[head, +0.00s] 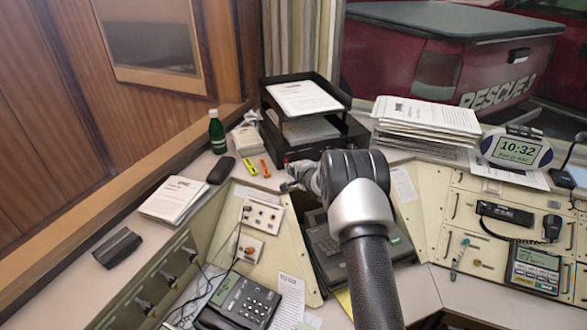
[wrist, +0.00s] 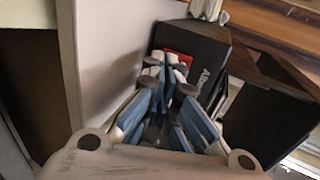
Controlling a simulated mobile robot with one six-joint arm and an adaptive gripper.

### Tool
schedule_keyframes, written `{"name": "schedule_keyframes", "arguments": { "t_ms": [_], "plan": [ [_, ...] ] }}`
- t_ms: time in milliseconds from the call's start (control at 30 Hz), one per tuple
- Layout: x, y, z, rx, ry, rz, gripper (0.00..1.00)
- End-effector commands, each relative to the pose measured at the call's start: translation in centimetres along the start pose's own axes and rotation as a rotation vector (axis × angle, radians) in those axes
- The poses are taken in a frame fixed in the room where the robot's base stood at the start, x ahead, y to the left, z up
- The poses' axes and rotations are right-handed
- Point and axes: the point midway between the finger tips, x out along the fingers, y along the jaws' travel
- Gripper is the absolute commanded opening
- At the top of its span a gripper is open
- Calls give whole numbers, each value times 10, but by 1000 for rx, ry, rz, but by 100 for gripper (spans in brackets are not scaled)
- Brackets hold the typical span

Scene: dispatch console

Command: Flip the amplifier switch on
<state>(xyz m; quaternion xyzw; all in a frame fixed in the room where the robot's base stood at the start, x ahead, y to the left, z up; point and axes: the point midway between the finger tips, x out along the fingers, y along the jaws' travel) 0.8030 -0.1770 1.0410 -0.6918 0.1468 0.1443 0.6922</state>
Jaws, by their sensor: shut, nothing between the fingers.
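The amplifier is a black box (head: 340,140) beneath the black paper tray at the back corner of the desk. In the wrist view its dark front (wrist: 205,58) carries pale lettering, partly hidden. A red switch (wrist: 178,58) shows on that front, just behind my fingertips; its on or off position cannot be made out. My gripper (head: 287,180) is shut and empty, at the left of my arm's end, in front of the amplifier. In the wrist view my gripper (wrist: 165,66) overlaps the switch's lower edge; whether it touches cannot be told.
A black paper tray (head: 335,92) stands on the amplifier. A green bottle (head: 217,132), yellow marker (head: 252,167) and orange marker (head: 265,168) are to the left. A stack of papers (head: 425,115) is to the right. A desk phone (head: 243,300) is in front.

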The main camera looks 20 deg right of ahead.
Motion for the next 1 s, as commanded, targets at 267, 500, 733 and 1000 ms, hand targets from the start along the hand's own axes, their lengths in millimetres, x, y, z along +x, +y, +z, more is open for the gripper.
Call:
{"name": "schedule_keyframes", "arguments": {
  "t_ms": [267,500,733,1000],
  "plan": [
    [8,6,0,1,-1,-63,0],
    [7,0,0,1,-1,-79,0],
    [4,-6,0,0,-1,-79,0],
    [0,-16,0,0,-1,-79,0]
  ]
}}
